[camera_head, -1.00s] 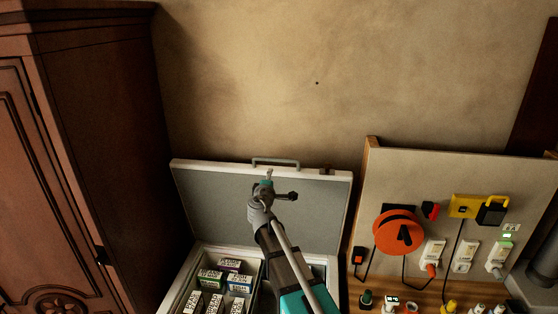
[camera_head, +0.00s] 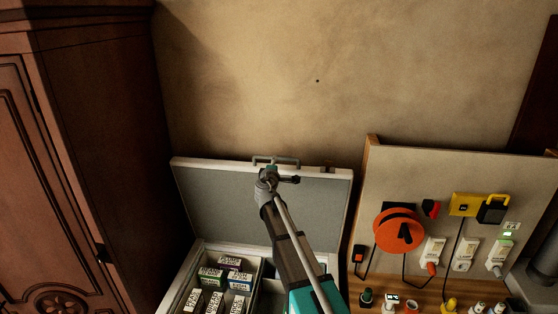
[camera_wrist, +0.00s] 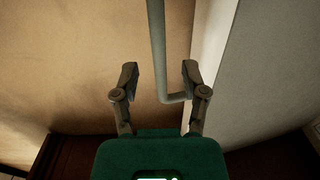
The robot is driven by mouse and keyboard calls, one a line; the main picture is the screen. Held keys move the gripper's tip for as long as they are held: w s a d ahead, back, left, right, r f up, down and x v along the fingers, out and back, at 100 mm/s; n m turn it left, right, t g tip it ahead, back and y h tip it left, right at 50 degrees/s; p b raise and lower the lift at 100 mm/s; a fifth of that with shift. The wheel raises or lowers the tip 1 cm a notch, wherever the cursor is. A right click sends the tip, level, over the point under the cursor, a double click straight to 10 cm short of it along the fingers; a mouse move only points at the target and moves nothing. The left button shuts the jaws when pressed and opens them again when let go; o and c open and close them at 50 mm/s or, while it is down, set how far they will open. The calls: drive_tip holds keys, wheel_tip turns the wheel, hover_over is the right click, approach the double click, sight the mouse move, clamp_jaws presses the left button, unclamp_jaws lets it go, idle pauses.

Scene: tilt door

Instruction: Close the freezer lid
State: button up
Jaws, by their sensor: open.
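The freezer lid (camera_head: 215,205) stands open and upright against the wall, its grey inner face toward me. Its bar handle (camera_head: 285,160) is on the top edge. The freezer body (camera_head: 188,278) is below, partly hidden by my arm.
Several labelled boxes (camera_head: 210,274) lie in the open freezer. A tall wooden cabinet (camera_head: 100,130) stands close on the left. A tool panel (camera_head: 465,180) with an orange reel (camera_head: 390,231) stands on the right. The wall (camera_head: 330,60) above the lid is bare.

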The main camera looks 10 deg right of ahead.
drive_tip(key=shift+x, duration=2.4)
clamp_jaws()
